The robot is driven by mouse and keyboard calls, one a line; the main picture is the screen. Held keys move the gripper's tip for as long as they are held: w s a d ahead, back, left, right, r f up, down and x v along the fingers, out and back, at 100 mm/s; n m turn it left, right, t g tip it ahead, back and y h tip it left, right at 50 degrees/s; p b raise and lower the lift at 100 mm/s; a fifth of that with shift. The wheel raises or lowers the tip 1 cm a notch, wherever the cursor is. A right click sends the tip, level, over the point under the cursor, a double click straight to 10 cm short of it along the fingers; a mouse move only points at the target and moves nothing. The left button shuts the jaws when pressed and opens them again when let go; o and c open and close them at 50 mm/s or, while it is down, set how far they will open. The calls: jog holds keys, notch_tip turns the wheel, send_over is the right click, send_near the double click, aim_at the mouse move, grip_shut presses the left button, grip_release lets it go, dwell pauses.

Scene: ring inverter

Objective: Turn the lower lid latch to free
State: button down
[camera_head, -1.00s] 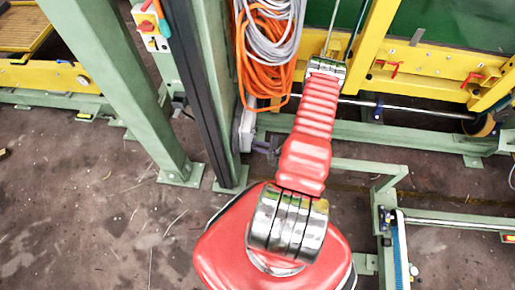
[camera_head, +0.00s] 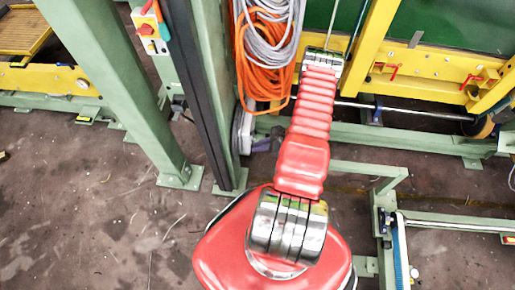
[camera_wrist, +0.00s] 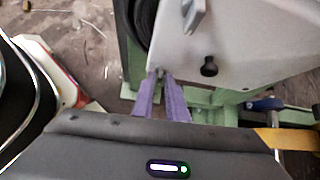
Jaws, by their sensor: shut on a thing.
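A pale grey lid (camera_wrist: 250,40) fills the upper right of the wrist view. An upper grey latch (camera_wrist: 194,14) sticks out from it, and a dark round hole or knob (camera_wrist: 208,67) sits below. The lower lid latch (camera_wrist: 158,71) shows only as a small grey piece at the lid's lower left corner, mostly hidden by my fingertips. My gripper (camera_wrist: 163,80), with two purple fingers, is shut on it.
Orange and grey cable coils (camera_head: 265,60) hang just above the box. A green post (camera_head: 205,90) stands close on its left. A yellow frame (camera_head: 425,65) and a low green rail (camera_head: 400,140) lie to the right. Bare floor (camera_head: 90,200) is open at the left.

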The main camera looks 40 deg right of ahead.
jog(key=shift+f+m+g+y, duration=0.2)
jog(key=shift+m+g+y, duration=0.1)
jog(key=shift+g+y, duration=0.1)
dwell(0.4)
jog(key=c, duration=1.9)
grip_release()
jog(key=shift+w, duration=0.1)
jog(key=shift+r, duration=0.1)
jog(key=shift+d+r, duration=0.1)
jog(key=shift+d, duration=0.05)
jog(key=v, duration=1.3)
jog(key=shift+s, duration=0.2)
jog(key=shift+d+r, duration=0.1)
